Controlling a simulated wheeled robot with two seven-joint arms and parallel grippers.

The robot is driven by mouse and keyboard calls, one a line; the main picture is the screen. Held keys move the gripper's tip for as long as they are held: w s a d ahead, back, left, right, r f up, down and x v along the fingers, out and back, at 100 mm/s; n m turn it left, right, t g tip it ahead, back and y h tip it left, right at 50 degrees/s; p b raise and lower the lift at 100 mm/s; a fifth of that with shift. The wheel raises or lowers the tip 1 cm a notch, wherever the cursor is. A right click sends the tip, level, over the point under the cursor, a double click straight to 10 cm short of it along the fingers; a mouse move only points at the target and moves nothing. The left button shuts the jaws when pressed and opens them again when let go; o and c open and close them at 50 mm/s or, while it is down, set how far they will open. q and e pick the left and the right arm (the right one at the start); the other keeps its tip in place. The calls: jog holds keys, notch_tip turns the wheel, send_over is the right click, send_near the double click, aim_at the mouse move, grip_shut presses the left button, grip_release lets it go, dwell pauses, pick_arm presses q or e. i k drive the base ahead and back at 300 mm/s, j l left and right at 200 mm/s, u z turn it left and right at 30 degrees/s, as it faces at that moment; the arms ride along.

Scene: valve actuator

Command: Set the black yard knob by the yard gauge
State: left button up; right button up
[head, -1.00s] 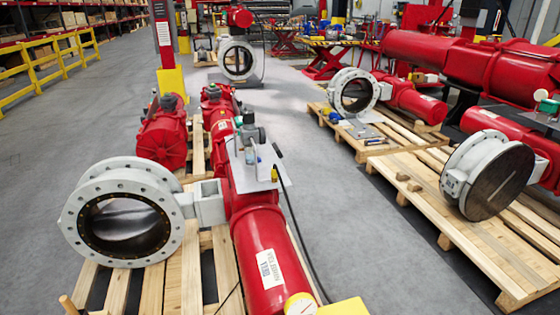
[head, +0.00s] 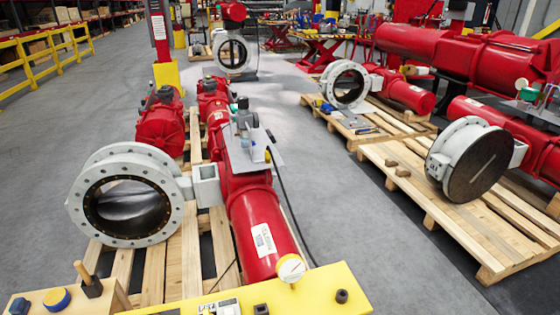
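A round white-faced gauge (head: 291,268) sits at the near end of the red actuator cylinder (head: 262,228), just behind a yellow panel. A small black knob-like part (head: 341,296) stands on the yellow panel (head: 300,292), to the right of and nearer than the gauge. A second small dark part (head: 261,310) is on the panel at the bottom edge, partly cut off. I cannot tell which is the yard knob, nor how either is set. The gauge reading is too small to read. Neither gripper is in view.
A wooden surface (head: 40,293) at bottom left holds a wood-handled black tool (head: 88,280), a blue and yellow disc (head: 56,299) and a dark blue block (head: 19,306). A flanged valve (head: 127,240) rests over a pallet. More valves stand on pallets right. Grey floor (head: 345,215) lies between.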

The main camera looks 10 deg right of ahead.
aim_at(243, 100)
jog(key=u, duration=0.4)
jog(key=k+u, duration=0.15)
jog(key=u, duration=0.3)
jog(key=k+u, duration=0.1)
jog(key=u, duration=0.3)
jog(key=k+l, duration=0.1)
jog(key=l, duration=1.25)
jog(key=k+l, duration=0.15)
jog(key=l, duration=0.55)
jog(key=k+l, duration=0.1)
jog(key=l, duration=1.25)
jog(key=k+l, duration=0.15)
jog(key=l, duration=0.5)
jog(key=k+l, duration=0.1)
jog(key=l, duration=1.25)
jog(key=i+l+u, duration=0.3)
jog(key=i+l, duration=0.15)
jog(key=i, duration=0.15)
jog(key=i+l+u, duration=0.25)
jog(key=i+l, duration=0.25)
jog(key=l, duration=0.15)
